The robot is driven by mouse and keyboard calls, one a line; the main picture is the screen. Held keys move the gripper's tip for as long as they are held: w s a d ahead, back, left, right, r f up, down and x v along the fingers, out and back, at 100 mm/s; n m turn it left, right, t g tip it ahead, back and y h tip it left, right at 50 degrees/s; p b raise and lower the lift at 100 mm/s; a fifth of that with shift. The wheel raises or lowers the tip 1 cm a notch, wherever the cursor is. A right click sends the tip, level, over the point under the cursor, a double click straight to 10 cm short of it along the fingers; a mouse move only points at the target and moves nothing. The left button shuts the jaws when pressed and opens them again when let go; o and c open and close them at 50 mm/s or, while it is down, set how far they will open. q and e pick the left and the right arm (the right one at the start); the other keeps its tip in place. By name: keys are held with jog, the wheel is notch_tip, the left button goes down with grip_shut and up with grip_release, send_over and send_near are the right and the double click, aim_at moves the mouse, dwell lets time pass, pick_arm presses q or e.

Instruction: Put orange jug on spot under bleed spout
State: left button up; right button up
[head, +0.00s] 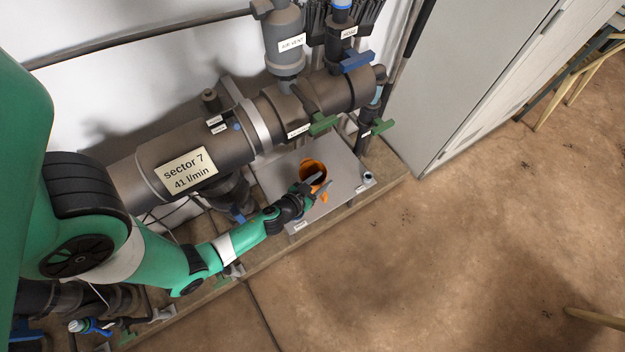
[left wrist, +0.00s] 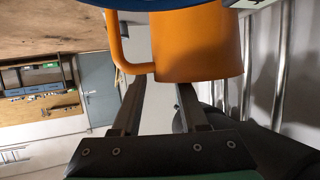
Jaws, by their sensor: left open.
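The orange jug (head: 309,166) stands on a grey plate (head: 345,165) below the big pipe in the head view, its open top facing up. My left gripper (head: 314,184) is at the near side of the jug and partly covers it. In the left wrist view the jug (left wrist: 198,45) fills the upper middle, with its handle (left wrist: 117,45) on the left. My left gripper (left wrist: 160,92) is open there, its fingers just short of the jug's body; I cannot tell whether they touch. I cannot make out a marked spot or pick out the bleed spout. My right gripper is out of view.
The big pipe labelled sector 7 (head: 200,145) runs just behind the plate. Green valve handles (head: 322,124) (head: 382,126) and a blue one (head: 357,61) stick out. A grey cabinet (head: 455,75) stands to the right. The floor (head: 450,255) in front is clear.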

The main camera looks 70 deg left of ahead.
pick_arm(q)
jog(key=v, duration=1)
jog(key=shift+s+d+b, duration=0.3)
jog(key=shift+b, duration=0.05)
jog(key=shift+s+d+r, duration=0.15)
jog(key=shift+s+r, duration=0.2)
jog(key=shift+s, duration=0.05)
jog(key=w+d+r+t, duration=0.1)
jog(key=w+r+t, duration=0.1)
jog(key=w+r, duration=0.7)
jog(key=w+r+t, duration=0.3)
jog(key=w+r, duration=0.3)
jog(key=r, duration=0.7)
jog(key=w+d+r+t, duration=0.1)
jog(key=w+r+t, duration=0.1)
jog(key=w+r, duration=0.75)
jog(key=s+d+r+m+t+h, duration=0.2)
jog(key=s+d+r+t+h, duration=0.1)
jog(key=r, duration=0.9)
jog(key=s+d+r+m+t+h, duration=0.2)
jog(key=d+r, duration=0.3)
jog(key=r, duration=0.7)
jog(key=s+d+r+m+t+h, duration=0.2)
jog(key=s+d+r+t+h, duration=0.1)
jog(key=r, duration=0.9)
jog(key=shift+s+d+m+t+h, duration=0.4)
jog(key=shift+s+d+h, duration=0.2)
jog(key=shift+s+d, duration=0.35)
